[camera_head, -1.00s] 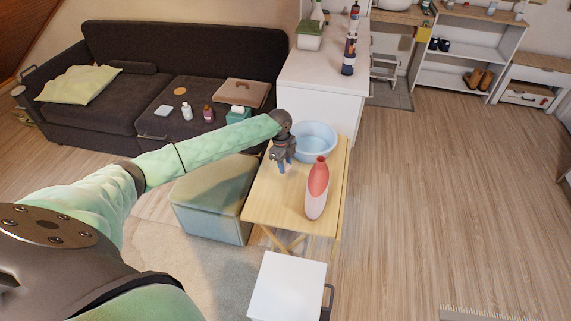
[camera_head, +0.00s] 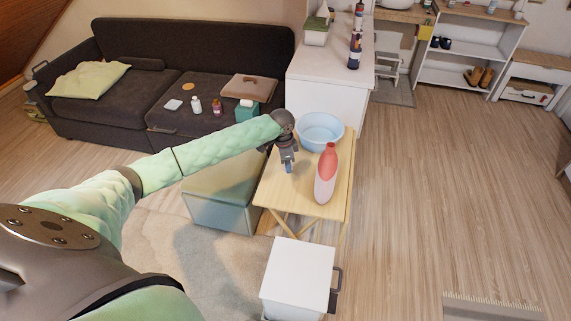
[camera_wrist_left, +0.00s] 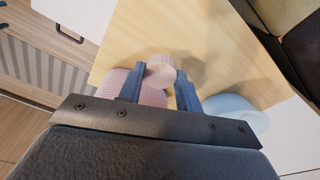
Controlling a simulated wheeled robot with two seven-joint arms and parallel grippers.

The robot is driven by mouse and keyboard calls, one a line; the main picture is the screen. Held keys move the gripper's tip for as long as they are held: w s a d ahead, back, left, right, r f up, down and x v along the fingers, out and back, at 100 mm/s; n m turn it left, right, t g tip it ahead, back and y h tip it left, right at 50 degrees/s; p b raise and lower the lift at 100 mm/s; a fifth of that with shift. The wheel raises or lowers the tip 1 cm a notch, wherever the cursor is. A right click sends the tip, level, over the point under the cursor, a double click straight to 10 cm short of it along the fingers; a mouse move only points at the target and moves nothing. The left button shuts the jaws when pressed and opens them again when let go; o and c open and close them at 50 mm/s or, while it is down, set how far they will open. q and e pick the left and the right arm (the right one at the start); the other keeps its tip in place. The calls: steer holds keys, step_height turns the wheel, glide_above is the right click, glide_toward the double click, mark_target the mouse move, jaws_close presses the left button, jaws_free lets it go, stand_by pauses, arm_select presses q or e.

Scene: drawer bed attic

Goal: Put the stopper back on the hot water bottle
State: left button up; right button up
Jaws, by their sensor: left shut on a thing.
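The hot water bottle (camera_head: 325,185), red at the top and pale pink below, stands on the small wooden table (camera_head: 308,204). My left gripper (camera_head: 288,167) is over the table, to the left of the bottle and apart from it in the head view. In the left wrist view its two blue fingers (camera_wrist_left: 161,88) are shut on the round pink stopper (camera_wrist_left: 160,70). Part of the ribbed pink bottle (camera_wrist_left: 117,82) shows beyond the left finger; the gripper body hides the rest. The bottle's mouth cannot be made out. My right gripper is not in view.
A light blue bowl (camera_head: 320,131) sits at the table's back, close to my left gripper. A green ottoman (camera_head: 222,200) stands left of the table and a white bin (camera_head: 298,272) in front. Open floor (camera_head: 430,180) lies to the right.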

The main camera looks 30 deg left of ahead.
arm_select(q)
steer(key=s+d+r+n, duration=0.4)
steer(key=s+d+n, duration=0.2)
steer(key=d+n, duration=0.3)
steer(key=s+d+f, duration=0.2)
steer(key=s+d, duration=0.1)
steer(key=s, duration=0.2)
steer(key=s+d+f+n+y, duration=0.1)
steer(key=s+d+f, duration=0.2)
steer(key=s, duration=0.3)
steer(key=shift+s+d+n+t, duration=0.15)
steer(key=shift+n+t, duration=0.15)
steer(key=shift+t, duration=0.1)
